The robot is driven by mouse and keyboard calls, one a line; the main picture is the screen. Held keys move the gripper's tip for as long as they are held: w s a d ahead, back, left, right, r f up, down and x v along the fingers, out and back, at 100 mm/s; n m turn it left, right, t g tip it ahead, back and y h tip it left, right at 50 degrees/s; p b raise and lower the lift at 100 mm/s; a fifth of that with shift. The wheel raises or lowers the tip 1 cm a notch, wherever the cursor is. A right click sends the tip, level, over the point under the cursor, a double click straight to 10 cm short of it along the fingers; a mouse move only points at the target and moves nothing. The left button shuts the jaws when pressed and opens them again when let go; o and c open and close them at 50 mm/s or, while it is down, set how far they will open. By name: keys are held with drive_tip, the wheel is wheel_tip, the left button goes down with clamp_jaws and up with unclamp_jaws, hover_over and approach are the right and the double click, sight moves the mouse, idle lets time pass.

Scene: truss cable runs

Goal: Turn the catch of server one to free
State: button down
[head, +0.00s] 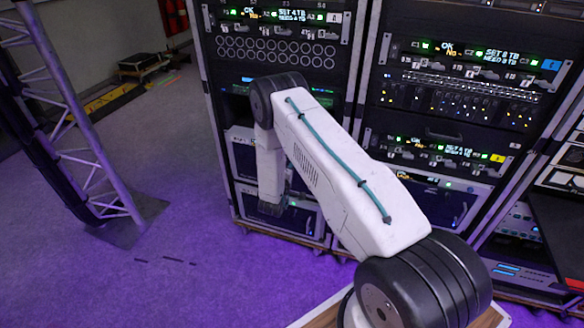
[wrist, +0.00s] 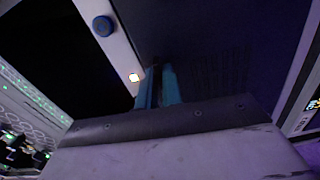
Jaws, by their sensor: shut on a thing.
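My gripper (head: 272,209) is low in front of the left rack in the head view, at the lower units. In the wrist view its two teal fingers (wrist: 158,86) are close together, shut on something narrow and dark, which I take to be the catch. The catch's shape and angle are hidden by the fingers and shadow. A pale panel strip (wrist: 122,48) beside the fingers carries a blue round button (wrist: 103,26) and a small lit lamp (wrist: 134,77). I cannot read a label naming server one.
The left rack (head: 280,45) and right rack (head: 455,90) hold several units with green lights and small displays. A metal truss (head: 85,110) stands at the left on a base plate. Open purple floor (head: 170,260) lies between truss and racks.

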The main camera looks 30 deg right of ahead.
drive_tip(key=shift+n, duration=0.6)
drive_tip(key=c, duration=1.6)
unclamp_jaws()
drive_tip(key=shift+o, duration=0.2)
drive_tip(key=v, duration=0.7)
drive_tip(key=shift+s+a, duration=0.25)
drive_tip(key=shift+a, duration=0.1)
